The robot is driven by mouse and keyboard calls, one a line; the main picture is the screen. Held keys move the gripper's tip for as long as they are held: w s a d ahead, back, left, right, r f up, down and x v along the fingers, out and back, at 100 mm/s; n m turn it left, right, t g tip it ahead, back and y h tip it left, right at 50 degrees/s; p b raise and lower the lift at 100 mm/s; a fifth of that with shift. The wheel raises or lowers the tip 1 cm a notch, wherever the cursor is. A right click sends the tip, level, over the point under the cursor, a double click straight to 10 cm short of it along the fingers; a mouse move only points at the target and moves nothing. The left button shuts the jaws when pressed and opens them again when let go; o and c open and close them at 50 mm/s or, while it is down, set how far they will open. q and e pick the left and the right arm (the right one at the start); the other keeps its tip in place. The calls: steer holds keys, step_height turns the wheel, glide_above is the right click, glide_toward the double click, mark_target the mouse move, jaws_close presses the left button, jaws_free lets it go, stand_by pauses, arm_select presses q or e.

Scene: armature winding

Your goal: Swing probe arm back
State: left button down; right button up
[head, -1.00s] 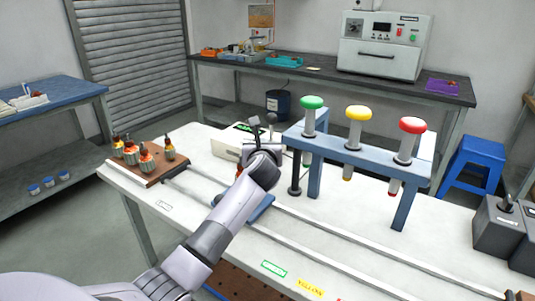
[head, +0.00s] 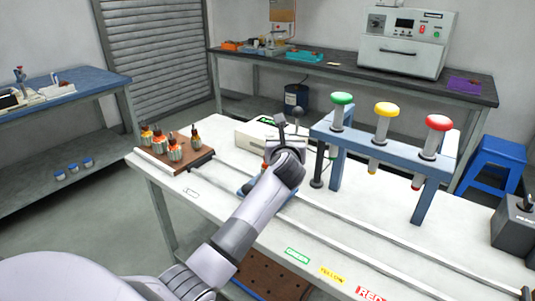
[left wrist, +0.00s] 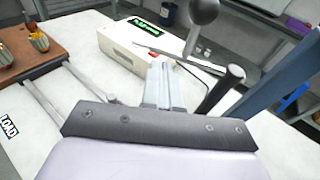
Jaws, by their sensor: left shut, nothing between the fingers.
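The probe arm appears to be the thin pale rod (left wrist: 185,58) with a dark ball knob (left wrist: 204,10) on a stalk, in front of the white tester box (left wrist: 135,48). The ball knob also shows in the head view (head: 298,111), just behind my left gripper. A black post (left wrist: 222,88) stands to the right of the gripper, also visible in the head view (head: 317,170). My left gripper (left wrist: 160,75) is shut and empty, low beside the rod; contact cannot be told. In the head view my wrist hides much of the probe area. My right gripper is not in view.
A blue frame (head: 380,148) with green, yellow and red plungers stands to the right. A brown tray (head: 190,160) of wound armatures sits at the table's left end. Two rails (head: 370,236) run along the white table. A grey box (head: 512,225) stands far right.

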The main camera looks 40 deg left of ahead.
arm_select(q)
steer(key=s+d+r, duration=0.2)
steer(key=s+d, duration=0.1)
steer(key=s, duration=0.6)
steer(key=shift+s, duration=0.15)
steer(key=s+d+f+m+t+h, duration=0.4)
steer(key=s+d+f+m, duration=0.1)
steer(key=m, duration=0.9)
steer(key=s+d+f+m+t+h, duration=0.3)
steer(key=s+d+f+m+h, duration=0.15)
steer(key=m, duration=0.95)
steer(key=s+d+f+m+g+h, duration=0.1)
steer(key=s+d+f+m+g, duration=0.1)
steer(key=s+f+m+g, duration=0.3)
steer(key=s+d+f+m+g+h, duration=0.1)
steer(key=s+f+m+g, duration=0.3)
steer(key=s+f+m, duration=0.7)
step_height(320, 180, down, 4)
steer(key=shift+s+d+f+m+g, duration=0.2)
steer(key=shift+s+d+m+g, duration=0.1)
steer(key=shift+d+m+g, duration=0.25)
